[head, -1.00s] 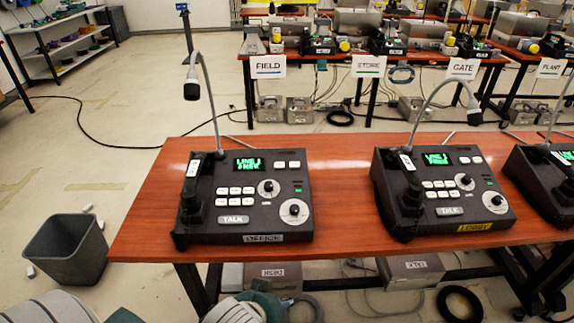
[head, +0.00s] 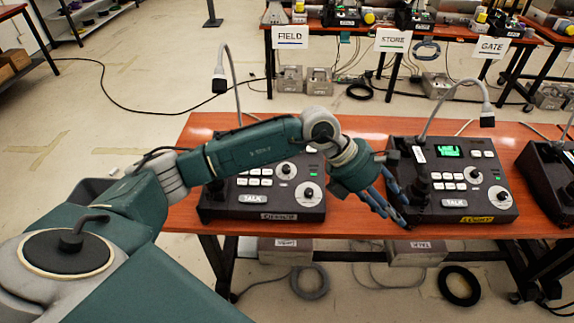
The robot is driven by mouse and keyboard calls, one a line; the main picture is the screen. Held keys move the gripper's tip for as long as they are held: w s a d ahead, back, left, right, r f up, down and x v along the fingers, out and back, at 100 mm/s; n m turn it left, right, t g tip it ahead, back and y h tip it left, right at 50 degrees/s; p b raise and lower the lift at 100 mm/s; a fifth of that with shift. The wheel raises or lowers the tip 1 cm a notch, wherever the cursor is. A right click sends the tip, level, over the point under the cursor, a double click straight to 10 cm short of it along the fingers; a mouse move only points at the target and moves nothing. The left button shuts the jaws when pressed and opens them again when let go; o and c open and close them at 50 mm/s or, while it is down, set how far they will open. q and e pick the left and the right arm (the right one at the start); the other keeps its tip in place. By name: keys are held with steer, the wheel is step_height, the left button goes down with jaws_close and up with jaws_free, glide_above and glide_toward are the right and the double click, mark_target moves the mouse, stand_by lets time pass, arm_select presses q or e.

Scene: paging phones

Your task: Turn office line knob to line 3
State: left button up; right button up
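The office paging phone (head: 225,207) is a black desk unit with a gooseneck microphone, at the left of the red-brown table. Its label reads OFFICE. Its smaller upper knob (head: 286,171) and larger lower knob (head: 309,194) show on its right side. My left arm crosses over the unit and hides its green display and upper part. My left gripper (head: 390,212) hangs right of the office phone, between it and the lobby phone, apart from both office knobs. Its fingers point down and right; their spacing is unclear and nothing shows between them. My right gripper is out of view.
The lobby phone (head: 455,197), with a lit green display, stands close to the right of my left gripper. Another phone (head: 553,180) is at the right edge. Bare table (head: 350,222) shows between the office and lobby phones. Gooseneck microphones rise behind the units.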

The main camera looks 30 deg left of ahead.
arm_select(q)
steer(key=w+a+f+y, duration=0.1)
steer(key=w+a+y, duration=0.15)
steer(key=a, duration=0.65)
steer(key=w+a+y, duration=0.1)
steer(key=a+y, duration=0.3)
steer(key=a, duration=0.5)
steer(key=n+y, duration=0.1)
steer(key=y, duration=0.3)
glide_toward(286, 167)
steer(key=shift+g, duration=0.3)
steer(key=p+x, duration=0.1)
steer(key=x, duration=0.3)
steer(key=p+x, duration=0.1)
steer(key=x, duration=0.3)
steer(key=shift+w+f, duration=0.3)
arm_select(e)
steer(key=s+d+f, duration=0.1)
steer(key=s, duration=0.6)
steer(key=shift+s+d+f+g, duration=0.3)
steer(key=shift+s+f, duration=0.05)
arm_select(q)
jaws_close()
